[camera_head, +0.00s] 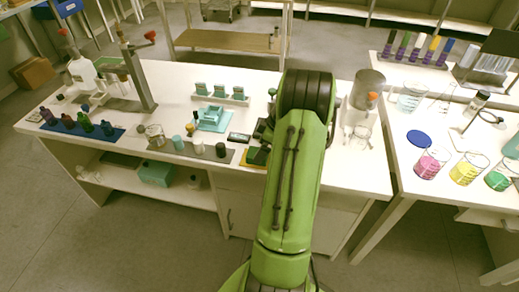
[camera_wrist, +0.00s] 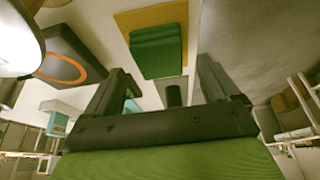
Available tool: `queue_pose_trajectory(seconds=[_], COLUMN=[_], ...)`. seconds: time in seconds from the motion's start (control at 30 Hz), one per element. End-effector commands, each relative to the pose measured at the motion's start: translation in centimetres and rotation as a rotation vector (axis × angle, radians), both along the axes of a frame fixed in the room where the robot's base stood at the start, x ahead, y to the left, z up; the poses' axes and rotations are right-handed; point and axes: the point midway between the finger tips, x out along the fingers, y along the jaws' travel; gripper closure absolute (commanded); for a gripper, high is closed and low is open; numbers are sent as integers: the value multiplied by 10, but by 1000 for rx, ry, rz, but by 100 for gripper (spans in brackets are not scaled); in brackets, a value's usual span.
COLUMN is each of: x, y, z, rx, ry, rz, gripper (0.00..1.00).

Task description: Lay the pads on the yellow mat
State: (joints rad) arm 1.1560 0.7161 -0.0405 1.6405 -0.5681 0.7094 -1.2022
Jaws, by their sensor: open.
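The yellow mat (camera_wrist: 126,20) shows at the top of the wrist view, with green pads (camera_wrist: 158,50) lying stacked on it, their edges roughly aligned. In the head view the yellow mat (camera_head: 244,158) shows just left of my arm, with a dark green pad (camera_head: 258,157) on it; the rest is hidden. In the head view my arm covers most of the gripper.
Left of the mat are a grey strip with small jars (camera_head: 200,150) and a teal stack (camera_head: 212,118). A dark square with an orange ring (camera_wrist: 62,66) is nearby in the wrist view.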

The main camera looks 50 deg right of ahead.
Motion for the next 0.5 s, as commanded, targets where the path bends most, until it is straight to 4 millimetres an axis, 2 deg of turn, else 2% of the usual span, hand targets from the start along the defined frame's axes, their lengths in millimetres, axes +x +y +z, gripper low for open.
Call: queue_pose_trajectory(seconds=[0.03,0.2,0.33,0.5], x=[-6,-22,-30,-33], y=[-4,-11,-13,-14], z=[19,61,80,86], rx=[-6,-4,-2,0], ry=[-1,-2,-1,0], rz=[-5,-4,-3,-1], gripper=[12,12,12,12])
